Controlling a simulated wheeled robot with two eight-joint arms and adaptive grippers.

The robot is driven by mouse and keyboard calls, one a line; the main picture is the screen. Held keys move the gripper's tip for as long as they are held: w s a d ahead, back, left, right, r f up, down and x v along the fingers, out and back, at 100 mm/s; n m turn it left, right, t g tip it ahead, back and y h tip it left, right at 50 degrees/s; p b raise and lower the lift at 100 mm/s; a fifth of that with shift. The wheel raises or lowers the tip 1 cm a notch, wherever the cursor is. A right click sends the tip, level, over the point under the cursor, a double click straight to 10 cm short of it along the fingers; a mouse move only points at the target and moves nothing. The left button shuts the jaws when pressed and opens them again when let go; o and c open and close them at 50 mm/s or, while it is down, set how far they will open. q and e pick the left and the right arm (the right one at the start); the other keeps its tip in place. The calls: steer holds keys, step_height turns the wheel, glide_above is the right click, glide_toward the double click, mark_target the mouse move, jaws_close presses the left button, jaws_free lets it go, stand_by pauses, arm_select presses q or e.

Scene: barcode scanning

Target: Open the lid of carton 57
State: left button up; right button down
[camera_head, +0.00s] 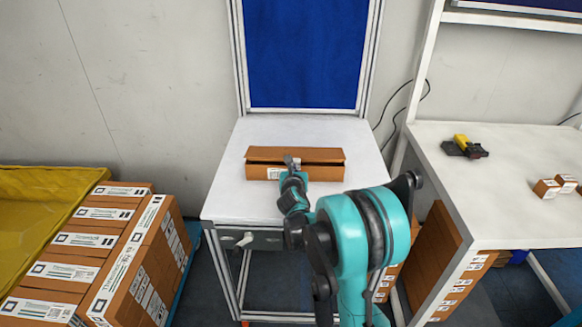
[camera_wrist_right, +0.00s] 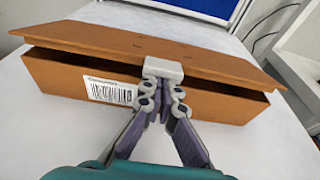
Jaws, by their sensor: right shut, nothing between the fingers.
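A long brown carton (camera_head: 322,172) lies on the white table in the head view, with a white barcode label on its front. Its lid (camera_head: 320,154) is raised a little, leaving a dark gap along the front. My right gripper (camera_head: 290,162) is at the carton's front middle, its fingers shut with nothing between them. In the right wrist view the shut fingertips (camera_wrist_right: 163,68) are at the front edge of the lid (camera_wrist_right: 215,62), over the gap, right of the label (camera_wrist_right: 109,91) on the carton front (camera_wrist_right: 60,82). I cannot read the number 57. My left gripper is not in view.
The white table (camera_head: 230,190) is clear around the carton, with a blue panel (camera_head: 305,50) behind it. A right-hand table (camera_head: 510,185) holds a yellow-and-black device (camera_head: 464,147) and small boxes (camera_head: 546,188).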

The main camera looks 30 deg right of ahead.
mark_target(295, 157)
steer(key=shift+w+d+r+p, duration=0.15)
steer(key=shift+r+p, duration=0.2)
steer(key=shift+r, duration=0.25)
steer(key=shift+w+r+p, duration=0.15)
steer(key=shift+r+p, duration=0.2)
steer(key=shift+r, duration=0.25)
steer(key=shift+w+d+r+p, duration=0.15)
steer(key=shift+w+r+p, duration=0.15)
steer(key=shift+r, duration=0.25)
steer(key=shift+w+d+r+p, duration=0.15)
steer(key=shift+r+p, duration=0.25)
steer(key=shift+r, duration=0.1)
steer(key=shift+w+d+r+p, duration=0.35)
steer(key=shift+w+r+p, duration=0.15)
steer(key=shift+r, duration=0.25)
steer(key=shift+w+d+r+p, duration=0.3)
steer(key=shift+w+r+p, duration=0.15)
steer(key=shift+r, duration=0.25)
steer(key=shift+w+d+r+p, duration=0.3)
steer(key=shift+w+r, duration=0.2)
steer(key=shift+w, duration=0.05)
steer(key=shift+w+d+r+p, duration=0.25)
steer(key=shift+w+d+r, duration=0.05)
steer(key=shift+w+r, duration=0.2)
steer(key=w+d+r+p, duration=0.1)
steer(key=w+d+r, duration=0.1)
steer(key=w, duration=0.3)
steer(key=shift+w+d+r, duration=0.2)
steer(key=shift+w+d, duration=0.05)
steer(key=shift+d, duration=0.4)
